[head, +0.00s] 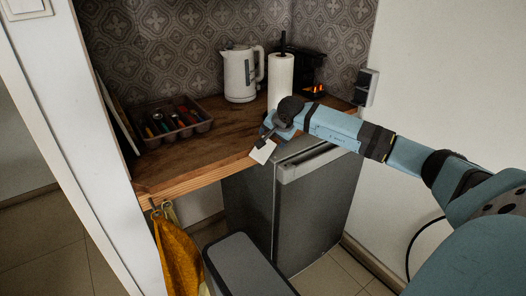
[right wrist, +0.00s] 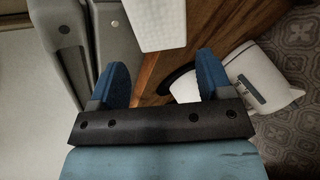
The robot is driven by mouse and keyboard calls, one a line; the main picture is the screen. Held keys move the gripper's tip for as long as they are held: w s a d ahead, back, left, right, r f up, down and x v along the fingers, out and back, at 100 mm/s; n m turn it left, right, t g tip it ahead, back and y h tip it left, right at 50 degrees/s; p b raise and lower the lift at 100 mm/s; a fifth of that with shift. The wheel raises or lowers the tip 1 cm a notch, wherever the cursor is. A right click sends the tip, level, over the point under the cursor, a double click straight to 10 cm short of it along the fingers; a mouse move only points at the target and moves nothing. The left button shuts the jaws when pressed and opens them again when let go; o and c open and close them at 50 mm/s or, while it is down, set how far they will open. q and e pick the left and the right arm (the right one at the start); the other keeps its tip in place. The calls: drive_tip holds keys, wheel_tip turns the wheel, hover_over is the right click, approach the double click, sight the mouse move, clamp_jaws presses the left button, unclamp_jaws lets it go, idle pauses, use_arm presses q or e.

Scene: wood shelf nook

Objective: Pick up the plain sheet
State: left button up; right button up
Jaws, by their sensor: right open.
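The plain sheet (head: 262,151) is a small white piece at the counter's front edge, beside the fridge top. In the right wrist view the white sheet (right wrist: 156,22) lies ahead of the fingers, over the counter edge, with a fine dotted texture. My right gripper (head: 266,134) reaches in from the right, just above and behind the sheet in the head view. In the right wrist view its two blue fingers (right wrist: 162,82) are apart with nothing between them. I cannot tell from the head view whether a finger touches the sheet. My left gripper is not in view.
The wooden counter (head: 205,155) holds a cutlery tray (head: 178,136), a white kettle (head: 240,75), a paper towel roll (head: 280,80) and a dark coffee machine (head: 308,70). A grey fridge (head: 250,205) stands below. A yellow towel (head: 175,255) hangs at the front left.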

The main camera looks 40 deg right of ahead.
sight(268, 143)
drive_tip(key=shift+x, duration=2.8)
drive_tip(key=shift+d+r, duration=0.1)
drive_tip(key=shift+r, duration=0.05)
drive_tip(key=c, duration=0.6)
